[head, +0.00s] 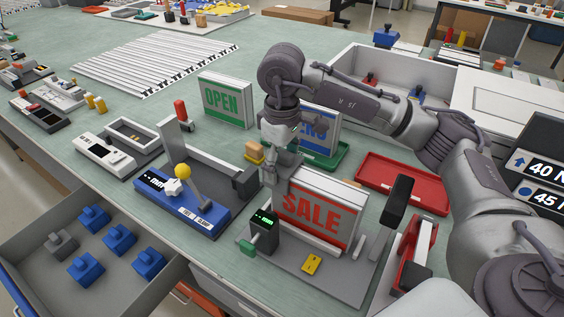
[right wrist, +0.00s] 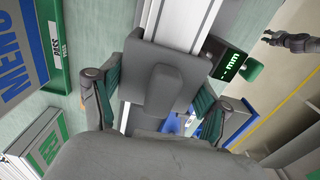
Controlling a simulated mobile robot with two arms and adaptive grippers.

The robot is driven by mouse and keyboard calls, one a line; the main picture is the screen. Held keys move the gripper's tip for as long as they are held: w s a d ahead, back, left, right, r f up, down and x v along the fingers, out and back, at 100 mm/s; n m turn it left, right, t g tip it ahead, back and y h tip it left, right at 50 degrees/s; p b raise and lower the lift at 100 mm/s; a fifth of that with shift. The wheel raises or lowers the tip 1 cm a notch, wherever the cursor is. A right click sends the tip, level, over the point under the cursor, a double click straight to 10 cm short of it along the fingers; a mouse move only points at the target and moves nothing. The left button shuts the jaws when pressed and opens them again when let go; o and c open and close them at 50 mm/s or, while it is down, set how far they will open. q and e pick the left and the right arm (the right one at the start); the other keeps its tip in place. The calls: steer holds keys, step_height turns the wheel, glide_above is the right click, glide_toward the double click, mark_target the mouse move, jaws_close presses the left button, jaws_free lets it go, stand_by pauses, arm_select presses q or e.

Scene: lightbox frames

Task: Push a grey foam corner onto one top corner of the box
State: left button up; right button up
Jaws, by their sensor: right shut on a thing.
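The box is the lightbox with the red SALE panel (head: 322,218), standing upright in a grey fixture (head: 310,272). My right gripper (head: 272,172) is above its top left corner, pointing down. It is shut on a grey foam corner (right wrist: 163,88), a block with a raised grip between the two fingers in the right wrist view. In the head view the foam corner (head: 287,168) is at the box's top left corner, partly hidden by the gripper. I cannot tell whether it is fully seated. The white frame of the box (right wrist: 190,20) runs beneath it.
An open drawer (head: 30,285) holds several blue corners (head: 120,236) and one grey one (head: 62,243). A small green-display gauge (head: 264,232) stands close left of the box. OPEN (head: 226,100) and MENU (right wrist: 25,55) lightboxes stand behind. A red tray (head: 402,184) lies behind right.

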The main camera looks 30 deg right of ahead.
steer(key=shift+f, duration=0.2)
stand_by(0.3)
steer(key=o, duration=0.8)
steer(key=shift+r, duration=0.1)
step_height(320, 180, up, 12)
steer(key=shift+f, duration=0.1)
